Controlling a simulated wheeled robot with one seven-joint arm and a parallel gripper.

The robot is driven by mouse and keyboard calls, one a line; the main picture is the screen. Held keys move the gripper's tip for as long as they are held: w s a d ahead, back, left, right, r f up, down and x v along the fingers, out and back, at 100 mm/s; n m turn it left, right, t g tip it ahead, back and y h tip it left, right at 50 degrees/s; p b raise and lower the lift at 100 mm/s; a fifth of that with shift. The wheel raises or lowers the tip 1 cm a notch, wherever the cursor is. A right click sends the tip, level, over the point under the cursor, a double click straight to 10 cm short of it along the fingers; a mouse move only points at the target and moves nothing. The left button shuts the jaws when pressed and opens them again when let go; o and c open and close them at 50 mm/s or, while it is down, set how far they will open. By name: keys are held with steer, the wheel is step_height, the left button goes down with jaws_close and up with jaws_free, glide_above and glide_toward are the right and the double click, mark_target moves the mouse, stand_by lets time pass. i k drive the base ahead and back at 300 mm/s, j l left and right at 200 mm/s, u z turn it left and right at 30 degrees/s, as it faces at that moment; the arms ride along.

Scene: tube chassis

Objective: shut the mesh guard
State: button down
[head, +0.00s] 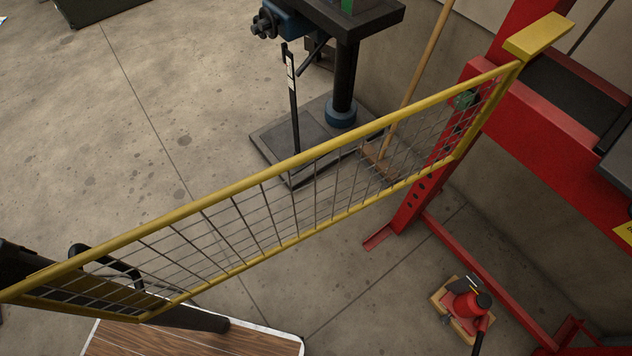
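The mesh guard (262,187) is a yellow tube frame filled with grey wire mesh. It runs from the red press frame (415,200) at the upper right down to the lower left edge. Its right end meets a yellow bracket (538,36) on the press upright. The guard stands swung out from the press, so it is open. A black curved bar (105,256), perhaps a handle, shows near the guard's left end, partly behind the mesh. Dark parts around it are unclear. I see no gripper fingers; my gripper cannot be made out in this view.
A drill press (342,70) on a dark base stands behind the guard, with a broom (415,75) beside it. A wood-topped surface (190,342) is at the bottom.

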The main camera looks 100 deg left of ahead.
mark_target(69, 274)
steer(key=k+j+z, duration=0.15)
steer(key=k+z, duration=0.45)
steer(key=z, duration=0.2)
steer(key=k+j+u, duration=0.7)
steer(key=u, duration=0.2)
steer(key=k+j+u, duration=0.2)
steer(key=u, duration=0.2)
steer(key=k+j+u, duration=0.1)
steer(key=j+u, duration=0.3)
